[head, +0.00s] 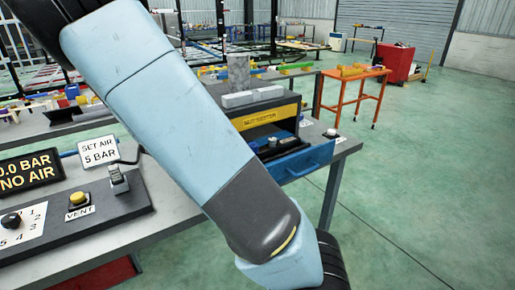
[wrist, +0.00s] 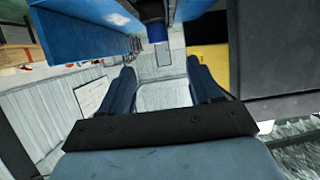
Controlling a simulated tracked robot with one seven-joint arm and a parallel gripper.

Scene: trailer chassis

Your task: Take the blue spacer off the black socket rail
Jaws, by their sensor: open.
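My gripper (wrist: 160,68) is open in the wrist view, with its two dark blue fingers apart and nothing between them. A small blue band, which looks like the blue spacer (wrist: 157,33), sits on a dark post just beyond the fingertips, roughly in line with the gap. The dark post (wrist: 151,10) seems to be part of the black socket rail, but most of the rail is cut off. In the head view, dark and blue parts lie in an open blue drawer (head: 310,160); I cannot tell the spacer there. My arm hides the gripper in that view.
The drawer belongs to a black box with a yellow nut sorter label (head: 266,118) on the bench. Blue drawer walls (wrist: 85,28) and a large dark block (wrist: 275,50) lie close around the gripper. An air panel with a vent button (head: 78,199) is at left.

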